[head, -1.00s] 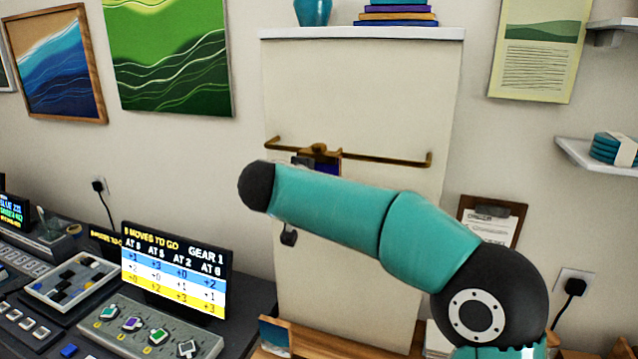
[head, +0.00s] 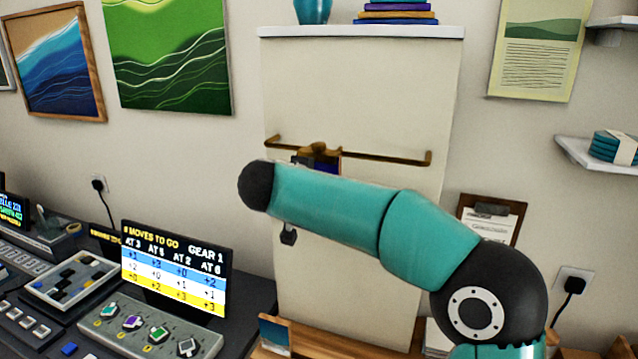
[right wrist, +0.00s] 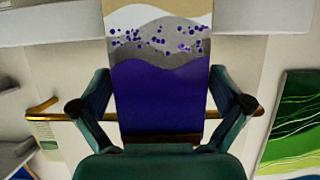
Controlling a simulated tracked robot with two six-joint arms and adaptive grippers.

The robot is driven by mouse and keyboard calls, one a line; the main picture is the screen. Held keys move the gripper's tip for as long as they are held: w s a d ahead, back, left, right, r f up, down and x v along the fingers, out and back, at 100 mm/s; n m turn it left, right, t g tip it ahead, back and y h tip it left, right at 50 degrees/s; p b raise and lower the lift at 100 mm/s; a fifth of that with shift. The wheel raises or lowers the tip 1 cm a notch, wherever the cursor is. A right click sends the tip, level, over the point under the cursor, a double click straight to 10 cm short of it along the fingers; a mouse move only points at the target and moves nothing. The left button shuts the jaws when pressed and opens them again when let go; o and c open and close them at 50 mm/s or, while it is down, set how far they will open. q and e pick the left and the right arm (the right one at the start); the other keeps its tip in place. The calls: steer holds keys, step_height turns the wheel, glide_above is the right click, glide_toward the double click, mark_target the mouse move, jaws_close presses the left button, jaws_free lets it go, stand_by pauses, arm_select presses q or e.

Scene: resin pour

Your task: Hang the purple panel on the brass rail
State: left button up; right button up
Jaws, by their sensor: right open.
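The purple panel (right wrist: 158,92) fills the middle of the right wrist view. It has purple, grey, white and tan bands with purple dots, and a dark wooden strip at its purple end. In the head view only a small part of the panel (head: 326,164) shows at the brass rail (head: 395,160); my right arm covers the rest. In the right wrist view the rail (right wrist: 58,117) passes behind the panel. Whether the panel bears on the rail is hidden. My right gripper (right wrist: 159,76) is open, one finger on each side of the panel. My left gripper is out of view.
A pale upright board (head: 350,90) stands behind the rail, under a shelf (head: 362,33) with books and a teal vase. A console with a screen (head: 175,270) is at lower left. A clipboard (head: 490,222) and wall shelf (head: 598,158) are at right.

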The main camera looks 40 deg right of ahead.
steer(key=v, duration=1.2)
